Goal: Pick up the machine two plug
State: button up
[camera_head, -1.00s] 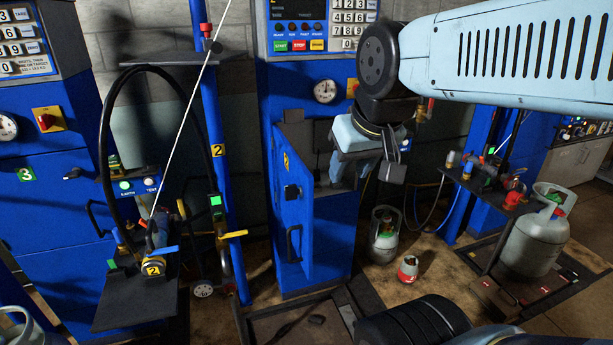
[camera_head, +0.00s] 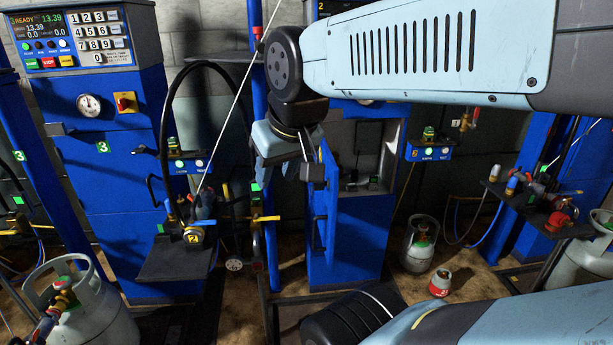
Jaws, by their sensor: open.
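The machine two cabinet (camera_head: 350,235) is blue and stands behind my gripper with its door (camera_head: 327,205) swung open. Dark fittings (camera_head: 362,182) show in its grey recess, but I cannot make out which is a plug. A brass-coloured fitting (camera_head: 194,236) with a yellow 2 tag sits on a dark shelf (camera_head: 175,262) at left, with a black hose (camera_head: 163,125) arching above it. My gripper (camera_head: 288,180) is open and empty, pointing down. In the picture it overlaps the door's upper left edge, apart from the tagged fitting.
Machine three (camera_head: 105,150) stands at left. A blue post (camera_head: 268,225) and a thin pale rod (camera_head: 238,95) stand near my gripper. A large grey cylinder (camera_head: 85,310) is at lower left. A smaller cylinder (camera_head: 419,245) and a red canister (camera_head: 439,283) stand on the floor right of the cabinet.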

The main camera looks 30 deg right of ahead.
aim_at(354, 178)
jog(key=u, duration=0.35)
jog(key=k, duration=1.25)
jog(key=z, duration=1.2)
jog(key=i, duration=1)
jog(key=z, duration=0.05)
